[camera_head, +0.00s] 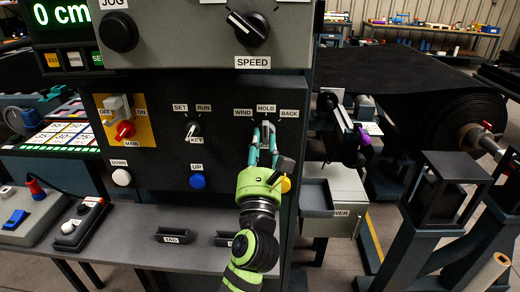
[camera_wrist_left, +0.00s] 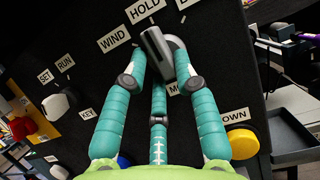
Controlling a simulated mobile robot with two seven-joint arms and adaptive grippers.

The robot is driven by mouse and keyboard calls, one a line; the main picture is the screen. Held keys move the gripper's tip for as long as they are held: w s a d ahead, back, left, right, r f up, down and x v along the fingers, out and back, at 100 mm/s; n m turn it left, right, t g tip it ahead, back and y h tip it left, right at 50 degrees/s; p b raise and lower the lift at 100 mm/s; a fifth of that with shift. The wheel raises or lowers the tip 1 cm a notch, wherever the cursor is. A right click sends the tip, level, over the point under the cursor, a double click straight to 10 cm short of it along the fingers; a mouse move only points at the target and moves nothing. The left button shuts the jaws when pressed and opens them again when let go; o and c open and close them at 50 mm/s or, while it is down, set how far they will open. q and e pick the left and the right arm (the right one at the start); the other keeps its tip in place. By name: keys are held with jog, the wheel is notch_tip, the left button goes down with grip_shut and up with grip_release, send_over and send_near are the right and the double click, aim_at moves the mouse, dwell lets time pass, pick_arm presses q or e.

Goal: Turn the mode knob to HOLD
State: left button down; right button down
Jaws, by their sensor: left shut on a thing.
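The mode knob (camera_head: 266,127) is on the black panel under the labels WIND, HOLD (camera_head: 266,108) and BACK. My left gripper (camera_head: 265,145) is shut on the mode knob, its teal fingers on either side. In the left wrist view the knob (camera_wrist_left: 154,45) is a grey bar between the fingertips (camera_wrist_left: 160,82). Its upper end points toward the HOLD label (camera_wrist_left: 144,9), to the right of WIND (camera_wrist_left: 113,40). The fingers hide the knob's lower part. My right gripper is in neither view.
The key switch (camera_head: 193,129) and the blue UP button (camera_head: 197,181) are left of my gripper. A yellow button (camera_wrist_left: 240,142) marked DOWN is close to the fingers. The SPEED knob (camera_head: 248,28) is above. A grey tray (camera_head: 316,198) stands out at the right.

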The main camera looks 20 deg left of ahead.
pick_arm(q)
jog(key=shift+s+d+r, duration=0.1)
jog(key=shift+r, duration=0.5)
jog(key=c, duration=1.1)
grip_release()
jog(key=shift+o, duration=0.2)
jog(key=shift+d+f, duration=0.1)
jog(key=shift+f, duration=0.15)
jog(key=v, duration=1.2)
